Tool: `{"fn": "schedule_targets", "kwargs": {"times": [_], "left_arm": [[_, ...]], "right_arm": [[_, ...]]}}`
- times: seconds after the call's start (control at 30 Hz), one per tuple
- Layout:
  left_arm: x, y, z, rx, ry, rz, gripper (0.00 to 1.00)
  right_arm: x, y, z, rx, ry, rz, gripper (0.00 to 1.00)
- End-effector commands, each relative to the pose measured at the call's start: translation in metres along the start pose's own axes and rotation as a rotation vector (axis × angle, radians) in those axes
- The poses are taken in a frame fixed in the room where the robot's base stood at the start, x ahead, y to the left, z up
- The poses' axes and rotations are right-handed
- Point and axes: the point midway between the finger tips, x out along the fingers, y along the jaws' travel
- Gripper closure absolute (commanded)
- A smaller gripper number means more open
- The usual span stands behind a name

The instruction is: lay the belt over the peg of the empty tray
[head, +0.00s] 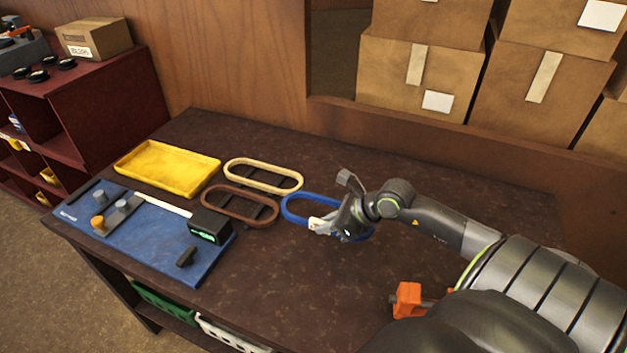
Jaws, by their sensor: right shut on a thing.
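A blue oval belt (293,213) lies at the middle of the dark table, partly hidden by my right gripper. My right gripper (321,226) is shut on the near side of the blue belt. A brown oval belt (240,205) lies just left of it. A cream oval belt (262,176) lies behind, with dark supports showing inside both loops. A yellow tray (167,166) at the back left is empty; I cannot make out a peg in it. My left gripper is not in view.
A blue mat (150,245) at the left of the table (290,285) holds a black box with a green display (209,226) and small parts. An orange clamp (408,299) is by my right arm. Cardboard boxes (415,80) stand behind. The table's front middle is clear.

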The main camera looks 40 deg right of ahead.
Motion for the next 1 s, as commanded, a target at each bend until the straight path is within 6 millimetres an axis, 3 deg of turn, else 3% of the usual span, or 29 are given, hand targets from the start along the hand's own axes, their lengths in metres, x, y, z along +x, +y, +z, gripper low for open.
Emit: {"fn": "schedule_targets", "kwargs": {"times": [0.53, 0.97, 1.0], "left_arm": [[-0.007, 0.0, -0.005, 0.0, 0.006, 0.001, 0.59], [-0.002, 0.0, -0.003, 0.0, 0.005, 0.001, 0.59], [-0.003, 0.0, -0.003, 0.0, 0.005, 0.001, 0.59]], "right_arm": [[0.046, 0.0, -0.045, 0.001, -0.001, 0.0, 1.0], [0.052, 0.0, -0.051, -0.002, 0.0, 0.0, 1.0], [0.051, 0.0, -0.051, -0.002, 0.0, 0.0, 0.81]]}}
